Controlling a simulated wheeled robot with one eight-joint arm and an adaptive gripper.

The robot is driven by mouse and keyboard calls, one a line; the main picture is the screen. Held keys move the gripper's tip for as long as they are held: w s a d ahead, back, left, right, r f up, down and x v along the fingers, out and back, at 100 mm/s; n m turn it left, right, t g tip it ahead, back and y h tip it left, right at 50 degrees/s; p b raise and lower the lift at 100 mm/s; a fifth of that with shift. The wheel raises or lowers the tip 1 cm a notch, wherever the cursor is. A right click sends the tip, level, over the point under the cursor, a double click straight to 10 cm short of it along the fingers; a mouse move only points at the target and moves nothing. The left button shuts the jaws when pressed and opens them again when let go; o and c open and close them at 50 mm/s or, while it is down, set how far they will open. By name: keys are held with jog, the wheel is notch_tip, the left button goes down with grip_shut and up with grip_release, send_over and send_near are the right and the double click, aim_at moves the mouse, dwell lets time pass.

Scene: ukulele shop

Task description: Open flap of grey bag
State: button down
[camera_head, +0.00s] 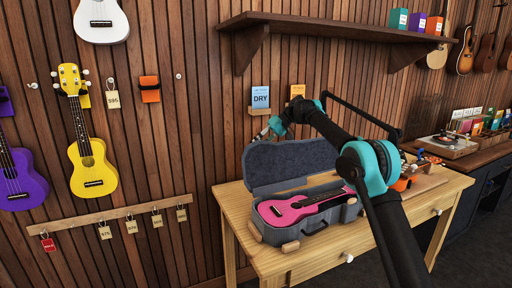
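The grey bag (262,234) is a case-like holder lying on the wooden table, with a pink ukulele (300,208) inside it. Its grey flap (290,163) stands raised and leans back toward the wall behind the ukulele, so the inside is exposed. My gripper (267,133) is at the upper left edge of the flap, in front of the wall. It is small and partly merged with the dark arm, so I cannot tell whether its fingers are open, shut or touching the flap.
The bag rests on a wooden table (412,212) with drawers. My arm crosses above the table's right part and hides some items there. A blue "DRY" card (260,97) stands on a small wall ledge near my gripper. A dark shelf (335,29) overhangs above. Ukuleles hang at left.

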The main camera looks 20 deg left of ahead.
jog(key=c, duration=1.2)
grip_release()
jog(key=shift+w+d, duration=0.1)
jog(key=v, duration=0.7)
jog(key=shift+d+r, duration=0.1)
